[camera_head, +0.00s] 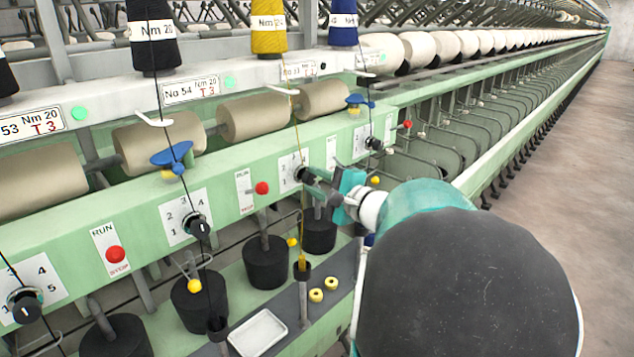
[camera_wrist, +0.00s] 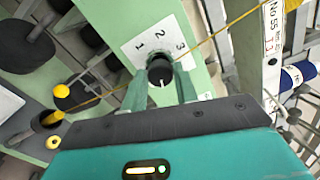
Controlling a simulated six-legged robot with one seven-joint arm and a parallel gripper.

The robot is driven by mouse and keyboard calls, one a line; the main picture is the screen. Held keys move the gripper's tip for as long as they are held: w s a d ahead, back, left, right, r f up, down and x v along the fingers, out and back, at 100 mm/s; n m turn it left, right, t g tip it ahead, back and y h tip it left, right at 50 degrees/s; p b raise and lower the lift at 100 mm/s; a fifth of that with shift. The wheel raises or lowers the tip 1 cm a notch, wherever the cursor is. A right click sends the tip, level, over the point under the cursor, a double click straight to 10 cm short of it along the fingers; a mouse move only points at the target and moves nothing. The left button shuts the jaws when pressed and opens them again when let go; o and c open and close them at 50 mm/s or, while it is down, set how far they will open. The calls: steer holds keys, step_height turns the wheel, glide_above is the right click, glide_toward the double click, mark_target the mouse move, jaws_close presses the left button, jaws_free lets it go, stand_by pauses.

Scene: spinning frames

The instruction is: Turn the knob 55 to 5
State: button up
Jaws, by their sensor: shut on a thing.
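Knob 55 is a black round knob (camera_wrist: 161,71) on a white dial plate (camera_wrist: 136,50) on the green rail. Digits 1, 2 and 3 show on the plate in the wrist view; the rest of the scale is hidden by my fingers. A short white mark on the knob faces my palm. My gripper (camera_wrist: 162,78) is shut on the knob, one finger on each side. In the head view my gripper (camera_head: 316,180) reaches the same dial, and the knob is mostly covered. The No 55 label (camera_wrist: 276,26) shows at the upper right of the wrist view.
Neighbouring knob 54 (camera_head: 198,227) and a red run/stop button (camera_head: 262,188) sit along the rail to the left. A yellow thread (camera_head: 299,130) runs down close to my gripper. Black cylinders (camera_head: 265,262) and a white tray (camera_head: 257,333) stand below. The aisle floor (camera_head: 610,190) is clear.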

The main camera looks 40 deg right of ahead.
steer(key=shift+m, duration=1.3)
steer(key=o, duration=1)
steer(key=shift+s, duration=0.1)
steer(key=s, duration=1.3)
steer(key=shift+s+d, duration=0.25)
steer(key=shift+s, duration=0.05)
